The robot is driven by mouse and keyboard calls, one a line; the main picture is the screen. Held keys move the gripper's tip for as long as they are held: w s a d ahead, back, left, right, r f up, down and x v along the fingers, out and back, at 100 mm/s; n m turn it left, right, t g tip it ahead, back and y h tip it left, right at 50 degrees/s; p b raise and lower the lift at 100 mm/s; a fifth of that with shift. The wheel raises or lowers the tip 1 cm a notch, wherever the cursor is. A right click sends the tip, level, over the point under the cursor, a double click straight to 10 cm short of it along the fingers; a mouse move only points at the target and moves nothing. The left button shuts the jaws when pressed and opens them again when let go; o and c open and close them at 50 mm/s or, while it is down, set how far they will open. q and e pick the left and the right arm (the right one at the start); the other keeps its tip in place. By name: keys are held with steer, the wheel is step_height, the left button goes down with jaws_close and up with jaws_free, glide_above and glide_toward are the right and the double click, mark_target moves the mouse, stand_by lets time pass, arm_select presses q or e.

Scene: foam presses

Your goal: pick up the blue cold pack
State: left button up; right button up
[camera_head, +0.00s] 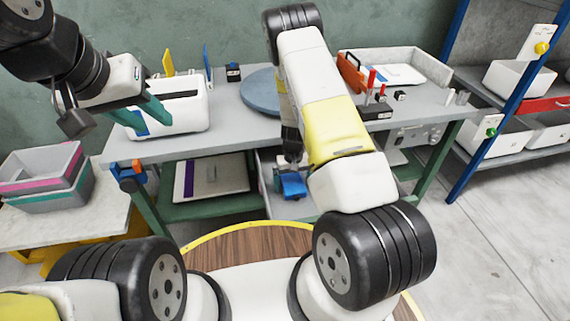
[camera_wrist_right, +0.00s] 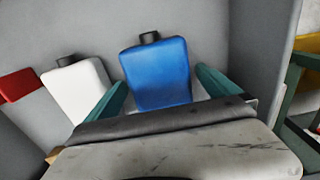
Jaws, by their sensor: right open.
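The blue cold pack (camera_wrist_right: 157,75), a flat blue bottle shape with a black cap, is in the middle of the right wrist view. My right gripper (camera_wrist_right: 161,80) is open, with one teal finger on each side of the pack; I cannot tell whether they touch it. In the head view a blue shape (camera_head: 291,185), apparently the pack, shows low in a pale bin under the bench, and my right arm hides much around it. My left gripper (camera_head: 150,112) is by the white box on the bench at left; its jaw opening is unclear.
A white bottle (camera_wrist_right: 78,88) and a red item (camera_wrist_right: 17,85) lie left of the pack, inside grey bin walls (camera_wrist_right: 270,45). The bench (camera_head: 225,140) above carries a white box (camera_head: 185,115), a round blue-grey disc (camera_head: 262,95) and a tray (camera_head: 435,68).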

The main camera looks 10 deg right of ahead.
steer(key=c, duration=1.7)
